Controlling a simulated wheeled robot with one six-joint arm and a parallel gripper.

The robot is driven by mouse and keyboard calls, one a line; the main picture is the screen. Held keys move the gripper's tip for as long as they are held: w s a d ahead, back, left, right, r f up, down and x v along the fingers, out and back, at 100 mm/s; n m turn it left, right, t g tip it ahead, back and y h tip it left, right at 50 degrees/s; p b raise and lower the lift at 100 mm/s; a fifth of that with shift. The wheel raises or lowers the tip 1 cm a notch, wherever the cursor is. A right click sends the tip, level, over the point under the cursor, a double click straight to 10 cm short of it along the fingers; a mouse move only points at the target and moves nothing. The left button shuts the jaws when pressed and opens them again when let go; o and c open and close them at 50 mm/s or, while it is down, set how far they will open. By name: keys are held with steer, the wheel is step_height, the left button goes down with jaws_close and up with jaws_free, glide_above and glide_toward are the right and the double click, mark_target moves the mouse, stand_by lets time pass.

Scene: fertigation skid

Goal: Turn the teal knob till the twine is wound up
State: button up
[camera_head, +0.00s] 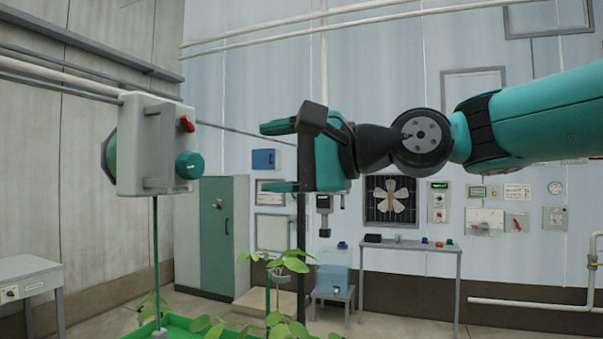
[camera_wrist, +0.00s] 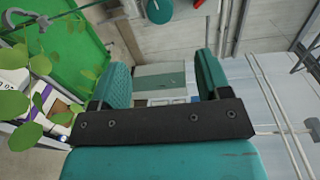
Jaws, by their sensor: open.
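The teal knob (camera_head: 189,165) sits on the right face of a pale box (camera_head: 131,140) hung at the upper left. A round teal shape at the top edge of the wrist view appears to be the same knob (camera_wrist: 160,10). A green spool (camera_head: 109,157) shows partly behind the box's left side. Green twine (camera_head: 155,250) hangs straight down from the box towards a green tray. My gripper (camera_head: 272,157) is open and empty, its fingers pointing left, to the right of the knob and apart from it. Its two teal fingers also show in the wrist view (camera_wrist: 164,70).
A red lever (camera_head: 187,124) sits above the knob, beside a grey handle (camera_head: 158,148). Leafy plants (camera_head: 285,265) stand below my gripper near the green tray (camera_head: 205,325). A green cabinet (camera_head: 217,236) and a small table (camera_head: 412,246) stand behind. The air between gripper and knob looks clear.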

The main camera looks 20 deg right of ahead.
steer(key=shift+v, duration=1.75)
steer(key=shift+a, duration=0.1)
